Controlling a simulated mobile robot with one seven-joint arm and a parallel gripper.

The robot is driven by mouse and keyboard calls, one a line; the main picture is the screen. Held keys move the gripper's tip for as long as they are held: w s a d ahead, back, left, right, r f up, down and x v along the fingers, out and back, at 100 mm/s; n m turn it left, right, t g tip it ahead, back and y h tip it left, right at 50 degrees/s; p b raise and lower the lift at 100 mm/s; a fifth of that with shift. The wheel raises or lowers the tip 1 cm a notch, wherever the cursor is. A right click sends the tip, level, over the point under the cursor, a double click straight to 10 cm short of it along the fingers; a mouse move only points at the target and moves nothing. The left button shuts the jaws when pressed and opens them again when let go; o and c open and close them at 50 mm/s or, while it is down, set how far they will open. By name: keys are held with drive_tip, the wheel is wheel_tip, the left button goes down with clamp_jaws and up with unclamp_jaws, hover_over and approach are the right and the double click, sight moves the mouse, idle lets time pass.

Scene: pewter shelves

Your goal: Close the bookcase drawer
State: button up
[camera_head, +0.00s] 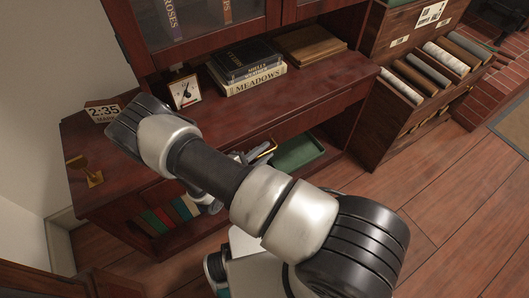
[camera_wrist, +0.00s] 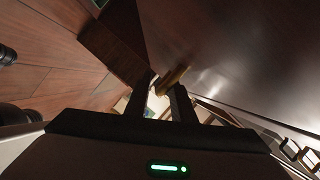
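The dark red-brown bookcase (camera_head: 305,105) has a flat ledge, with glass doors above it. A brass handle (camera_head: 266,149) shows just under the ledge's front edge. I cannot tell from the head view how far the drawer stands out, as my arm hides much of the front. My gripper (camera_head: 240,157) is by the handle, partly hidden behind my arm. In the wrist view, my gripper (camera_wrist: 160,98) has its two dark fingers apart. A brass bar (camera_wrist: 173,79) lies at the fingertips, near the right finger. I cannot tell whether they touch.
A green tray (camera_head: 297,152) is below. A brass object (camera_head: 84,171) and a date clock (camera_head: 103,112) are at left. Open floor (camera_head: 430,180) lies right.

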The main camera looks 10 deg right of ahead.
drive_tip(key=shift+w+r, duration=0.15)
drive_tip(key=shift+r, duration=0.05)
drive_tip(key=p+v, duration=0.2)
drive_tip(key=v, duration=1.5)
drive_tip(key=shift+s+a+f, duration=0.2)
drive_tip(key=shift+s+f, duration=0.1)
drive_tip(key=shift+s, duration=0.05)
